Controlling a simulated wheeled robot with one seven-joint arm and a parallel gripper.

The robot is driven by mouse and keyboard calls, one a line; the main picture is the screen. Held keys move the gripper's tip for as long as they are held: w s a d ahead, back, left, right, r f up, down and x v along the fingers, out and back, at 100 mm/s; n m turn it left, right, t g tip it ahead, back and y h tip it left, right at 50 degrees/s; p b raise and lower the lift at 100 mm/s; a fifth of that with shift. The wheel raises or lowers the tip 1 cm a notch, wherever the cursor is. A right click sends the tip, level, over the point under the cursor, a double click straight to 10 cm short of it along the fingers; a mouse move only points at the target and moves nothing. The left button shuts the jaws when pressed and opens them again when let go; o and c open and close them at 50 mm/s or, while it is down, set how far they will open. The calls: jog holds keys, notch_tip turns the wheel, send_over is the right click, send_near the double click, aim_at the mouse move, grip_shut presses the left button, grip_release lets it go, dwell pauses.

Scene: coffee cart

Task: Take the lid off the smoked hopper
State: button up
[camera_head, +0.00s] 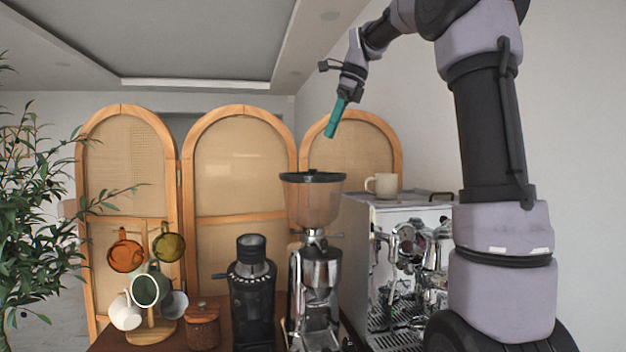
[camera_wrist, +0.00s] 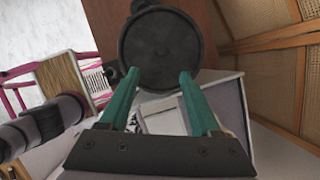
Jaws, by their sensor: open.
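The smoked hopper (camera_head: 314,205) is a brown translucent funnel on top of a chrome grinder. Its dark round lid (camera_head: 313,176) sits on it, with a small knob in the middle. In the wrist view the lid (camera_wrist: 160,48) is a dark disc just beyond the fingertips. My gripper (camera_head: 331,134) has teal fingers pointing down, above and slightly right of the lid, apart from it. In the wrist view my gripper (camera_wrist: 156,78) is open, its two fingers spread with nothing between them.
An espresso machine (camera_head: 400,265) stands right of the grinder, with a beige cup (camera_head: 381,185) on top. A black grinder (camera_head: 252,290) stands to the left, beside a lidded jar (camera_head: 202,327) and a mug tree (camera_head: 151,330) with several mugs. An arched folding screen (camera_head: 237,165) is behind.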

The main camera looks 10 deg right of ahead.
send_near(313, 174)
jog(key=shift+w+a+f, duration=0.35)
jog(key=shift+w+f, duration=0.15)
jog(key=shift+f, duration=0.25)
jog(key=x, duration=0.5)
jog(key=shift+w+a+f, duration=0.15)
jog(key=shift+f, duration=0.1)
grip_shut()
